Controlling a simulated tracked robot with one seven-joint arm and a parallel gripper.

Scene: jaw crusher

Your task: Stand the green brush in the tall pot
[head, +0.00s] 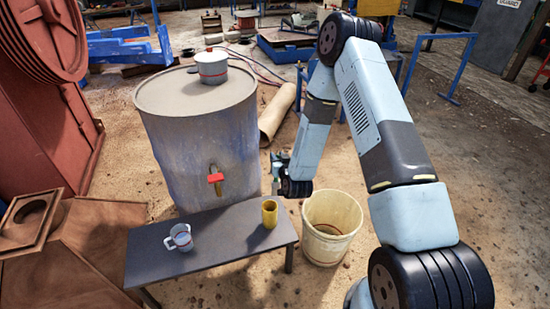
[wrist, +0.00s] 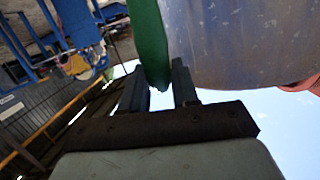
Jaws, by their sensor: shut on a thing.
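My gripper (head: 279,160) is beside the right side of the drum, above and behind the right end of the bench, and is small and partly hidden in the head view. In the wrist view my gripper (wrist: 158,85) has its two dark fingers shut on the green brush (wrist: 150,40). The brush runs up out of the top of that view, so its far end is hidden. A tall yellow pot (head: 269,214), which looks like the tall pot, stands upright near the right end of the bench. My gripper is apart from it.
A grey bench (head: 215,240) also carries a white mug (head: 180,237) at left. A large drum (head: 195,130) with a red-handled tap (head: 215,178) stands behind it, a lidded white pot (head: 211,66) on top. A cream bucket (head: 345,212) stands on the floor at right.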

